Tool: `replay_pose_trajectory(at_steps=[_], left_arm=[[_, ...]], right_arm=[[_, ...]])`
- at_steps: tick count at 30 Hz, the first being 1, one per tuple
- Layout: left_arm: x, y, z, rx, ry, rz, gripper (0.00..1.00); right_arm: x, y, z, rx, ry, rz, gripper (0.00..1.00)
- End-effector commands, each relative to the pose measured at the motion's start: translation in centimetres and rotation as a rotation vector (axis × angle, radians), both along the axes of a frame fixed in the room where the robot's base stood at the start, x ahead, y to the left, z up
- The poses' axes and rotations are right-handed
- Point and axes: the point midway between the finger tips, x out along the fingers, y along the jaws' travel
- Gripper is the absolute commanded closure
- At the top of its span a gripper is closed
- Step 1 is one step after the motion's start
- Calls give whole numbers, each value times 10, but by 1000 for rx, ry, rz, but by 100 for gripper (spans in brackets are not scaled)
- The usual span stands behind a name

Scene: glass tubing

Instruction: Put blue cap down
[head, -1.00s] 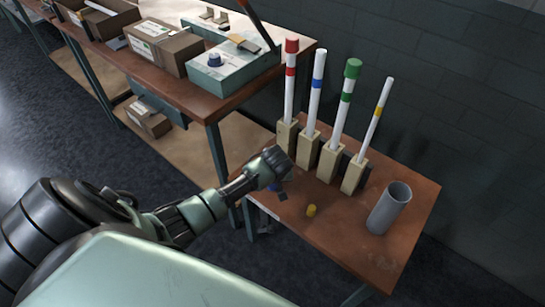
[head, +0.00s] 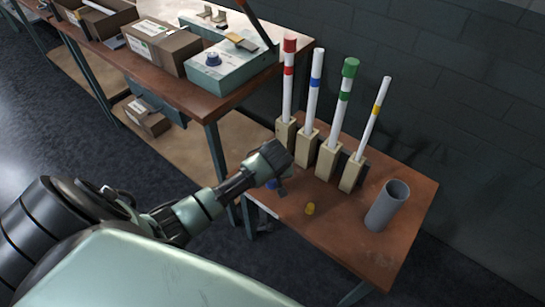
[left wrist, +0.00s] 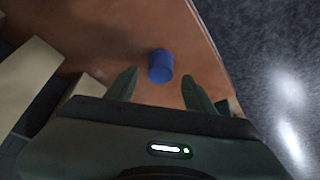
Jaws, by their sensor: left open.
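The blue cap (left wrist: 161,66) stands on the brown table near its edge in the left wrist view. The fingers appear clear of the cap. My right gripper is not in view.
Tubes stand in wooden blocks along the table's back: red-capped (head: 288,85), blue-banded (head: 314,95), green-capped (head: 343,100) and yellow-banded (head: 371,120). The front middle is clear.

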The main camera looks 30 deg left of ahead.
Motion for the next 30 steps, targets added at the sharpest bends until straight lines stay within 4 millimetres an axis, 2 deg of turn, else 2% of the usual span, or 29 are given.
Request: replay_pose_trajectory(at_steps=[1, 6, 12, 17, 30], left_arm=[[-2, -4, 14, -2, -4, -2, 47], [-13, -13, 47, -2, -3, 0, 47], [-22, -20, 73, 0, -2, 1, 47], [-25, -21, 80, 0, -1, 1, 47], [-25, -21, 80, 0, 0, 1, 47]], right_arm=[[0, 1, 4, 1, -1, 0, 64], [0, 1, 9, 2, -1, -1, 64], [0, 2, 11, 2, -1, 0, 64], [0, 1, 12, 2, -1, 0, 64], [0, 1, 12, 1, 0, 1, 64]])
